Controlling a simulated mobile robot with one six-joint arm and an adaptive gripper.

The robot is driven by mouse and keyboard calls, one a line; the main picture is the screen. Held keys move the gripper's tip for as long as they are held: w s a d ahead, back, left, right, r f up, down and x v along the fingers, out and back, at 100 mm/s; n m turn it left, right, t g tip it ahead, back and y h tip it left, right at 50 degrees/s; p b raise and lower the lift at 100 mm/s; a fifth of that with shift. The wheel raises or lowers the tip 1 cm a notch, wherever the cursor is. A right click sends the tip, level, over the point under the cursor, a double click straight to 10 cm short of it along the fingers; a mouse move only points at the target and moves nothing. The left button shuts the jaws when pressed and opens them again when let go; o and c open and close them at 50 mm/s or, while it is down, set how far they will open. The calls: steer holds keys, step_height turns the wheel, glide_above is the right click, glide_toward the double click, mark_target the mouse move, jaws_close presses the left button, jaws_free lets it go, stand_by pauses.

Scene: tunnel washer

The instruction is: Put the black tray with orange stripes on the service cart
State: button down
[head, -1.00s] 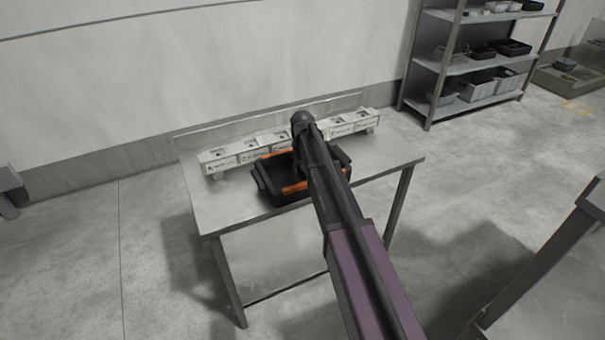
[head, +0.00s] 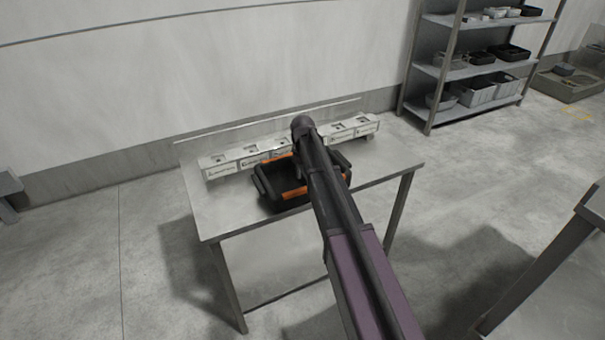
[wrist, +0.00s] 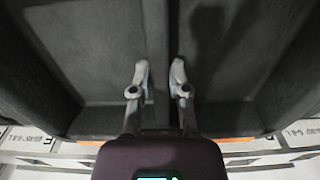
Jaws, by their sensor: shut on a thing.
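The black tray with orange stripes (head: 286,197) is at the steel table (head: 222,206) in the head view, partly hidden by my arm. The tray's dark interior (wrist: 90,60) fills most of the wrist view, with an upright divider running down the middle. My gripper (wrist: 162,82) has one finger on each side of this divider and is shut on it. In the head view my arm hides the fingers. I cannot tell whether the tray touches the tabletop. A metal-framed stand or cart (head: 560,262) is cut off at the right edge; I cannot tell if it is the service cart.
A row of pale labelled boxes (head: 237,163) stands along the back of the table, close behind the tray. A grey shelf rack (head: 470,70) with several bins stands at the back right. Grey floor (head: 440,215) is open between the table and the right-hand stand.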

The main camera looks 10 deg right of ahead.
steer(key=shift+r+p, duration=1.65)
steer(key=shift+r, duration=0.15)
steer(key=s+d, duration=0.1)
steer(key=s, duration=1.5)
steer(key=shift+r+p, duration=0.45)
steer(key=shift+s, duration=0.1)
